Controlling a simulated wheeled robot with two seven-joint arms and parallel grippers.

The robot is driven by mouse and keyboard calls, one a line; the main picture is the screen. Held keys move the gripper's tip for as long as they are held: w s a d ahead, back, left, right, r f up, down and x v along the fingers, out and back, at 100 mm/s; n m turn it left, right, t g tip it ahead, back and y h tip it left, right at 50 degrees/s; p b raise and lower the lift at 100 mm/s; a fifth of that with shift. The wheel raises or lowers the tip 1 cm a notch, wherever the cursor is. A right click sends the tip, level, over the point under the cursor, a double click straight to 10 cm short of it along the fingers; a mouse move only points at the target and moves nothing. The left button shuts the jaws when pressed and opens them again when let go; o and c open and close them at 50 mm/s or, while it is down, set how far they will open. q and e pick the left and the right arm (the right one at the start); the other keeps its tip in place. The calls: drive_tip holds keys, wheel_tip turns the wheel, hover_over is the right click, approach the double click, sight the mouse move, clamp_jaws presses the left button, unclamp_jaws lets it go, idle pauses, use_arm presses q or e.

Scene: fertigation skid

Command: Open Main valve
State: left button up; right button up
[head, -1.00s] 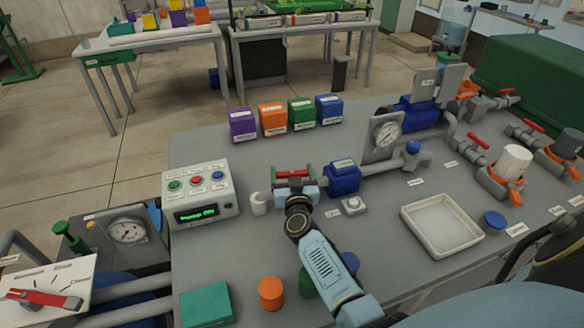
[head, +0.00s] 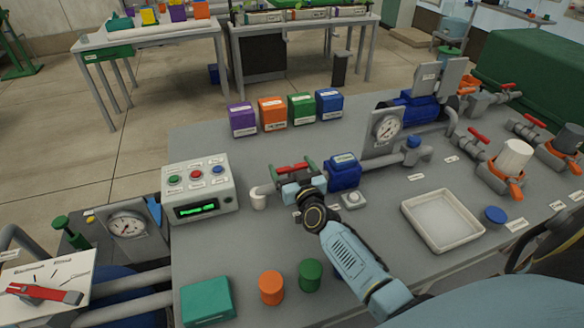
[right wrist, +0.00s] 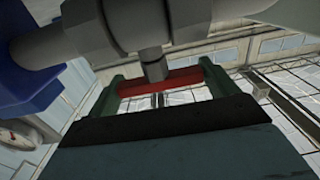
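The valve at my right gripper has a red bar handle (head: 292,168) on a grey pipe, just left of a blue block (head: 343,172). Its name label cannot be read. My right gripper (head: 293,175) reaches it from the front. In the right wrist view, the red handle (right wrist: 160,82) spans the gap between the green fingers, and its ends appear to meet them. The handle lies roughly along the grey pipe (right wrist: 165,25). My left gripper is not in view.
A control box (head: 200,190) with buttons and a lit green display stands to the left. A white tray (head: 442,243) lies to the right. A pressure gauge (head: 387,128) stands behind. Orange (head: 271,288) and green (head: 310,275) caps are in front.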

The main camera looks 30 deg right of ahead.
drive_tip(key=shift+o, duration=1.3)
drive_tip(key=p+v, duration=0.1)
drive_tip(key=v, duration=1.2)
drive_tip(key=shift+s+p, duration=0.2)
drive_tip(key=shift+p, duration=0.2)
